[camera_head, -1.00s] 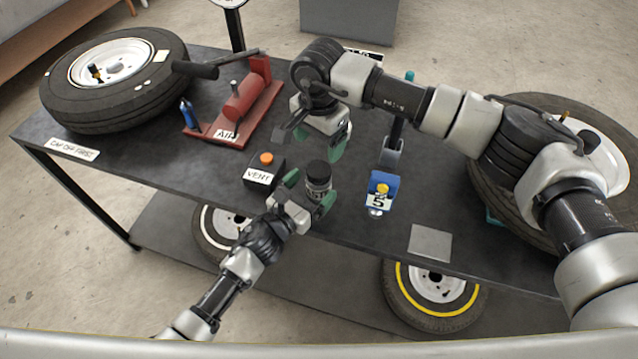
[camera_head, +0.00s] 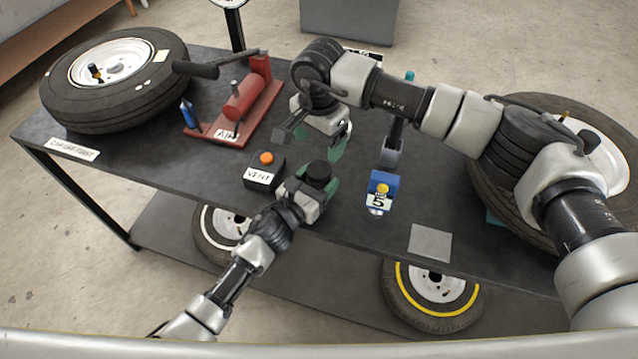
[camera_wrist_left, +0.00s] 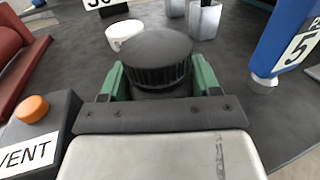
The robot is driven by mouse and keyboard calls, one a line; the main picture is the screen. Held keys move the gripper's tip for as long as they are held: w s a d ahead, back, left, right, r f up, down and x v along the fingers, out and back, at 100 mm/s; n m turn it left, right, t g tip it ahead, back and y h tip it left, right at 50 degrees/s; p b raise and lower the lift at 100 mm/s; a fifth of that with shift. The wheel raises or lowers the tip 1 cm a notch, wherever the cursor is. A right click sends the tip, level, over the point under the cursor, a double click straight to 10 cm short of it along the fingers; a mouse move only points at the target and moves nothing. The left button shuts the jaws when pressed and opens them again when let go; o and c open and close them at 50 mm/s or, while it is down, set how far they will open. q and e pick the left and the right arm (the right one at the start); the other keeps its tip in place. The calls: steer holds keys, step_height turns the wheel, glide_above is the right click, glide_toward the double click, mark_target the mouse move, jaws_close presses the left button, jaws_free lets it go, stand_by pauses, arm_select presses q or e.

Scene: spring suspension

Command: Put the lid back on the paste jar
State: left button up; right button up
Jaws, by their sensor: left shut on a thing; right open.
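The paste jar (camera_head: 319,173) is a small dark jar standing near the table's front middle. Its round black ribbed top shows in the left wrist view (camera_wrist_left: 150,55), and it looks like a lid sitting on the jar. My left gripper (camera_head: 307,190) is shut on the jar, with green fingers (camera_wrist_left: 205,75) on both sides below the black top. The jar's label and lower body are hidden by the gripper. My right gripper (camera_head: 325,140) is open above the table, behind the jar and apart from it.
A VENT box (camera_head: 264,172) with an orange button stands left of the jar. A blue block marked 5 (camera_head: 381,190) stands to its right. A red AIR pump (camera_head: 240,105) and a tyre (camera_head: 115,80) are further left. A white round item (camera_wrist_left: 124,34) shows behind the jar.

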mark_target(319, 169)
arm_select(q)
steer(key=c, duration=0.4)
jaws_close()
arm_select(e)
steer(key=shift+n, duration=0.3)
steer(key=n, duration=0.6)
steer(key=shift+r, duration=0.15)
steer(key=n, duration=0.7)
steer(key=shift+r, duration=0.1)
steer(key=shift+f, duration=4)
